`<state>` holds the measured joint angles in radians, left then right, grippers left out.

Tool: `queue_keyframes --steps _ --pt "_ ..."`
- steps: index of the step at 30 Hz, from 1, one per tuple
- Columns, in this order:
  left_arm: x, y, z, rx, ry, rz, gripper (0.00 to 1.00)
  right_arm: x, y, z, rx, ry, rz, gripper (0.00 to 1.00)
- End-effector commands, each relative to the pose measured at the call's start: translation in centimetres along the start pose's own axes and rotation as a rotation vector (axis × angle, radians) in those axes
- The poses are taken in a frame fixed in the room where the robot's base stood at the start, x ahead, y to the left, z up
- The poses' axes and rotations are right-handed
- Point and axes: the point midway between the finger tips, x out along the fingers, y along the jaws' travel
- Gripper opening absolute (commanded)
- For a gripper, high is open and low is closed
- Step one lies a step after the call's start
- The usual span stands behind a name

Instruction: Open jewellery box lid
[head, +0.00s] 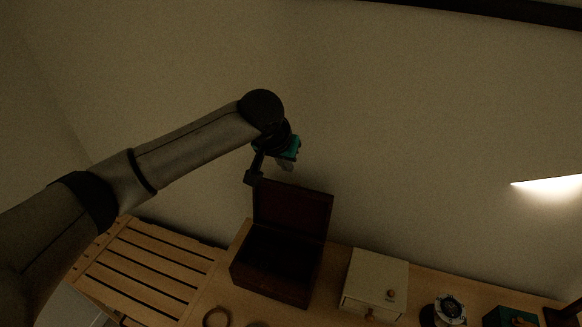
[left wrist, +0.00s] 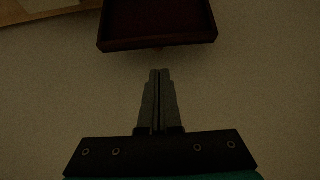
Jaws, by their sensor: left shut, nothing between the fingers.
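The dark reddish-brown jewellery box (head: 273,263) stands on the wooden table in the head view. Its lid (head: 292,212) is raised and stands about upright at the back, so the dark inside shows. My left gripper (head: 285,166) is above and behind the lid's top edge, near the wall, apart from the lid as far as I can see. In the left wrist view, the left gripper (left wrist: 160,72) is shut and empty, and the lid (left wrist: 157,42) shows beyond its fingertips with a gap between. My right gripper is in neither view.
A white box (head: 375,283) with small knobs stands right of the jewellery box. A watch (head: 449,308) and a green box (head: 510,317) are further right. A slatted wooden surface (head: 146,270) is at left. A ring-shaped item (head: 216,317) lies in front. The wall is close behind.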

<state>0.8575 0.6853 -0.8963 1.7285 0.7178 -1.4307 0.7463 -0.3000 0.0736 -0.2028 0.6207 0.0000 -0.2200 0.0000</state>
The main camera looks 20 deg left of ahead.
Motion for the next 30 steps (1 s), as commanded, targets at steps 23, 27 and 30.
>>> queue_keyframes --steps 23,27,30 --pt "9.2 0.0 0.1 -0.001 -0.001 -0.001 0.00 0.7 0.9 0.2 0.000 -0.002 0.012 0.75" --pt "9.8 0.0 0.0 0.000 0.000 0.000 0.00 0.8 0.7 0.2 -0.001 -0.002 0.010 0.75" --pt "9.9 0.0 0.0 0.000 0.000 -0.001 0.00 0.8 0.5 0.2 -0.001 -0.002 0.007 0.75"
